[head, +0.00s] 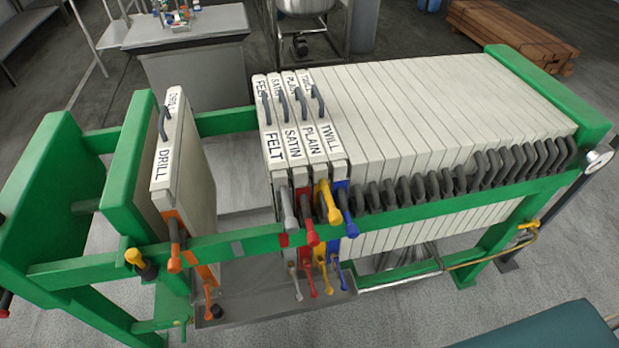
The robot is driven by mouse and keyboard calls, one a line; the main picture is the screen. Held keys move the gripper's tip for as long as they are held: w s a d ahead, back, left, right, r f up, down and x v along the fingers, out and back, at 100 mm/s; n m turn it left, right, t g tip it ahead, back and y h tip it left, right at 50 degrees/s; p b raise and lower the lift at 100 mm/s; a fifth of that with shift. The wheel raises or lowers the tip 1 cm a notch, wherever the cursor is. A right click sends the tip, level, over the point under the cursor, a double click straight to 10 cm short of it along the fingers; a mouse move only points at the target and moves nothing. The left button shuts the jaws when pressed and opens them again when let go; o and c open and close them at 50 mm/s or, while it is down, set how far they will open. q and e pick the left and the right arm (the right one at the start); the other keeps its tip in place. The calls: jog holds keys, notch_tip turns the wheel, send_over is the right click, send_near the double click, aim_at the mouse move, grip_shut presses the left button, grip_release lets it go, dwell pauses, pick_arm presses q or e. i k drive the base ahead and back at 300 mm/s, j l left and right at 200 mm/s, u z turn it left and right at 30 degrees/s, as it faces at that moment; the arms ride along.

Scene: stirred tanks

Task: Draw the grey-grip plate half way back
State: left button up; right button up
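The grey-grip plate, labelled FELT (274,150), stands upright at the left end of the plate pack, against the SATIN plate (292,142). Its grey grip (289,210) sticks out at the front rail, with a second grey grip lower down. To its left is an open gap, then the orange-grip plate labelled DRILL (175,160), which stands apart near the green end plate (125,165). PLAIN (308,138) with a yellow grip and TWILL (328,138) with a blue grip follow on the right. Neither of my grippers is in view.
The green front rail (400,212) carries a grey mark (237,248) within the gap and a red mark (284,240) near the grey grip. Several unlabelled plates with dark grips fill the right. A tray (265,290) lies below. A teal surface (545,330) is at bottom right.

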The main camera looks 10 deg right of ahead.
aim_at(282, 187)
jog(key=j+z, duration=0.3)
jog(key=k+j+z, duration=0.15)
jog(key=j+z, duration=0.15)
jog(key=k+j+z, duration=0.15)
jog(key=j+z, duration=0.25)
jog(key=j, duration=0.35)
jog(key=k+j+z, duration=0.1)
jog(key=j, duration=0.35)
jog(key=k+j+z, duration=0.15)
jog(key=j, duration=0.3)
jog(key=i+j+z, duration=0.15)
jog(key=j, duration=0.2)
jog(key=i+j+z, duration=0.1)
jog(key=j, duration=0.25)
jog(key=i, duration=0.05)
